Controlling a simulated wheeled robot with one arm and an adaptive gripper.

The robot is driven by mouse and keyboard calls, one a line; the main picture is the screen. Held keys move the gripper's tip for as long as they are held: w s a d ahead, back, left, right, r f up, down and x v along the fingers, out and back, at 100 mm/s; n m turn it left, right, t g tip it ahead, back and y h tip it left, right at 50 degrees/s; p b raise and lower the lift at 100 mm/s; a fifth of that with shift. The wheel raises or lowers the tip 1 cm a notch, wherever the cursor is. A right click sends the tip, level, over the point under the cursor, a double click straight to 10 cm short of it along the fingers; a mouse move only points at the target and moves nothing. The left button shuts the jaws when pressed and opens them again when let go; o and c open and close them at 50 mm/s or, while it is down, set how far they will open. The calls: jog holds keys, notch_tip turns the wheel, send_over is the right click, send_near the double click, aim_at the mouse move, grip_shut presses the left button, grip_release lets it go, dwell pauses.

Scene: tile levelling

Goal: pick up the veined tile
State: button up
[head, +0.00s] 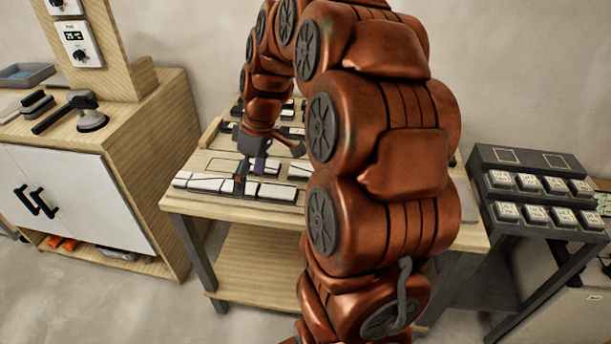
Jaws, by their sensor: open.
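My gripper (250,180) is open and points down, low over the row of white tiles (207,184) on the wooden worktable (190,209). Its fingers are small in this view, and I cannot tell whether they touch a tile. Light pieces with dark markings (536,214) sit in two rows on the dark stepped rack (487,156) at the right. I cannot make out which tile is veined. My arm hides the right and middle parts of the worktable.
A wooden cabinet (150,122) at the left carries a suction-cup-like tool (92,121), a grey tray (25,75) and a post with dial boxes (78,42). More dark and white pieces lie at the back of the worktable. Floor shows between cabinet and worktable.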

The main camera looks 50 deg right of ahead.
jog(key=w+d+f+n+t+b, duration=0.1)
jog(key=w+d+f, duration=0.1)
jog(key=d, duration=0.4)
jog(key=w+d+f, duration=0.2)
jog(key=d, duration=0.4)
jog(key=n+t+b, duration=0.1)
jog(key=t, duration=0.1)
send_near(306, 169)
jog(key=shift+x, duration=0.75)
jog(key=shift+p+x, duration=0.9)
jog(key=shift+x, duration=2.85)
jog(key=shift+f+b, duration=0.3)
jog(key=shift+b, duration=0.45)
jog(key=shift+c, duration=0.2)
jog(key=c, duration=1.3)
jog(key=shift+o, duration=0.2)
jog(key=shift+r, duration=0.15)
